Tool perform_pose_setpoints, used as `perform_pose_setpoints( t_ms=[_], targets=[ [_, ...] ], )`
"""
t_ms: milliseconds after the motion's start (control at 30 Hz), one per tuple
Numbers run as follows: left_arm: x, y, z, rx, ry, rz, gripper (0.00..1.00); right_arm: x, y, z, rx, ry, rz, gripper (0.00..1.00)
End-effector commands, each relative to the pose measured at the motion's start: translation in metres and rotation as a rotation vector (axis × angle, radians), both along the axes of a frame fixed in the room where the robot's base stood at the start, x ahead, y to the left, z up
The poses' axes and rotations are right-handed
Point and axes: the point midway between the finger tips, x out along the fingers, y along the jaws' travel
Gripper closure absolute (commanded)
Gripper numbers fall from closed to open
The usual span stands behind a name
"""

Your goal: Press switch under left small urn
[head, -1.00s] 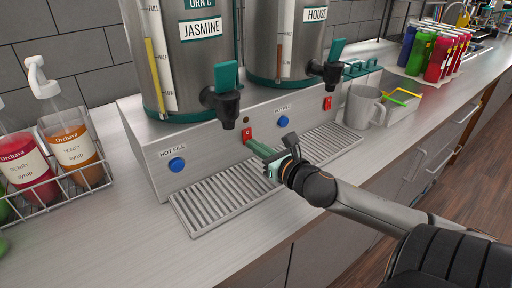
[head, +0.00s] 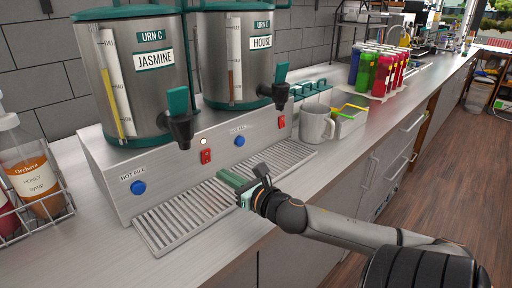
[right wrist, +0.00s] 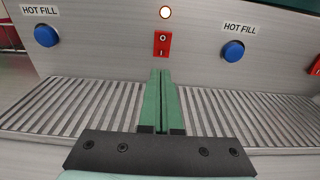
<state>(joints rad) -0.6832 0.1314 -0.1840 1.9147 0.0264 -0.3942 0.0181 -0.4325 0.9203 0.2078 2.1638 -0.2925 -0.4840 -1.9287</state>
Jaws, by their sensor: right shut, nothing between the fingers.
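The left small urn (head: 130,75), steel with a teal base and labelled URN C JASMINE, stands on a steel base unit. Under it, on the front panel, is a red switch (head: 206,156), with a round glowing light (head: 204,141) just above. In the right wrist view the red switch (right wrist: 162,44) is straight ahead of the fingertips, and the light (right wrist: 165,12) glows. My right gripper (head: 222,174) is shut and empty, its green fingers pointing at the panel above the drip grate, apart from the switch. My left gripper is not in view.
Blue HOT FILL buttons (head: 138,187) sit on the panel. The HOUSE urn (head: 237,60) has its own red switch (head: 281,121). A slatted drip grate (head: 185,222) lies below. A mug (head: 316,124) stands right of it, and a syrup rack (head: 45,225) is at left.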

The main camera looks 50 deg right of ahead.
Motion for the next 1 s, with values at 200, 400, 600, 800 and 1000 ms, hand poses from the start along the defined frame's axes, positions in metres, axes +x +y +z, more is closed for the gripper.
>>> perform_pose_setpoints(
  t_ms=[200, 400, 600, 800, 1000],
  targets=[
    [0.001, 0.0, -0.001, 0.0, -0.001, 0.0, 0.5, -0.031, 0.003, -0.006, 0.003, 0.006, 0.0, 1.0],
    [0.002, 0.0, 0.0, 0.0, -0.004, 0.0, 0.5, -0.059, 0.006, -0.009, 0.004, 0.005, -0.001, 1.0],
    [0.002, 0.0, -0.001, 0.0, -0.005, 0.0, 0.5, -0.08, 0.008, -0.011, 0.002, 0.002, -0.002, 1.0],
    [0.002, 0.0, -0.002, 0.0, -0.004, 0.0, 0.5, -0.089, 0.009, -0.011, 0.0, 0.001, -0.001, 1.0],
    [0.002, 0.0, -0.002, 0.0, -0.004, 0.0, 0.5, -0.089, 0.009, -0.011, 0.0, 0.0, -0.001, 1.0]
  ],
)
